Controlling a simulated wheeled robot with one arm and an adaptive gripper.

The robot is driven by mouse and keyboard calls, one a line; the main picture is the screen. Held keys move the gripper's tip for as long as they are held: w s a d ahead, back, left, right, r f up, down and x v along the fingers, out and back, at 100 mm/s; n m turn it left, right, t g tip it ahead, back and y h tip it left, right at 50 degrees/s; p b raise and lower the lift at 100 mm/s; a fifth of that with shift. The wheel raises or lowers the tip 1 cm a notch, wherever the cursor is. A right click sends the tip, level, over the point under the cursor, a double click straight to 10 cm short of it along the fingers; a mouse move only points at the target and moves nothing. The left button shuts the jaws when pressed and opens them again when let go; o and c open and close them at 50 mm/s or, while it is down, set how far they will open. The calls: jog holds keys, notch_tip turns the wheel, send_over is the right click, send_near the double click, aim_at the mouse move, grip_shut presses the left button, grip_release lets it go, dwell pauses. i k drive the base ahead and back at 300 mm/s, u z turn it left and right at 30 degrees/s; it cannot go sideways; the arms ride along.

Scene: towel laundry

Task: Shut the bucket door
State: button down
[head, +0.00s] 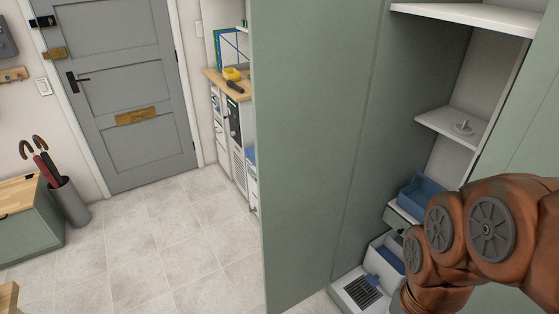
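A tall green door (305,140) stands open in the middle of the head view, its free edge towards the left and its bottom near the floor. To its right is the open inside of a tall cupboard, with a green side wall (415,100). I take this to be the bucket door; no label shows. A pale grey container (378,262) with blue in it sits low in the cupboard, partly hidden by my arm. My orange-brown arm fills the lower right, in front of the cupboard opening. My gripper is outside the picture or hidden behind the arm.
White shelves (470,17) and a blue bin (425,197) are in the cupboard. A worktop (222,83) with a yellow item stands behind the door. Left are a grey house door (120,85), an umbrella stand (70,203) and a green chest (25,225). The tiled floor between is clear.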

aim_at(311, 61)
jog(key=u, duration=1.6)
jog(key=i, duration=2.45)
jog(key=z, duration=0.35)
